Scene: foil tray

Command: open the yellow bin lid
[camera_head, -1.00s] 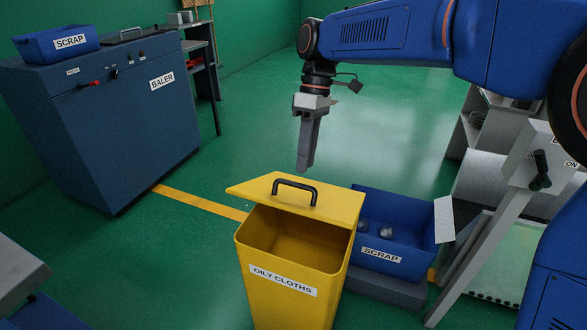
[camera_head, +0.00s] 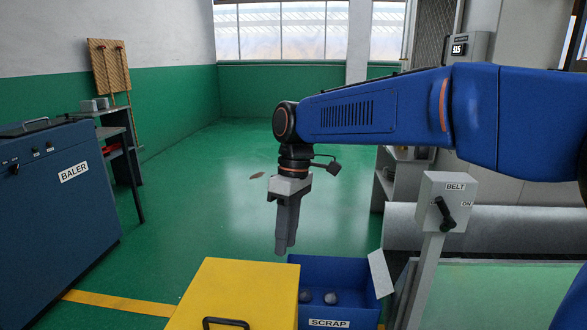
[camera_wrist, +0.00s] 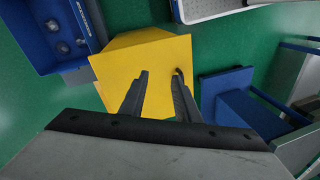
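The yellow bin's lid (camera_head: 250,287) is at the bottom of the head view, its top face towards me. Its black handle (camera_head: 225,322) is near the bottom edge, partly cut off. The lid (camera_wrist: 150,65) fills the middle of the wrist view, with the handle (camera_wrist: 179,74) by its right edge. No bin opening shows now; the front of the bin is out of view, so I cannot tell whether the lid is fully shut. My gripper (camera_head: 284,248) points down above the lid's far side, apart from the handle. Its fingers (camera_wrist: 160,80) are parted and empty.
A blue scrap bin (camera_head: 329,323) with dark lumps stands right of the yellow bin. A belt switch box (camera_head: 446,200) on a post is further right. The blue baler (camera_head: 60,215) stands left. Green floor (camera_head: 235,180) behind is clear.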

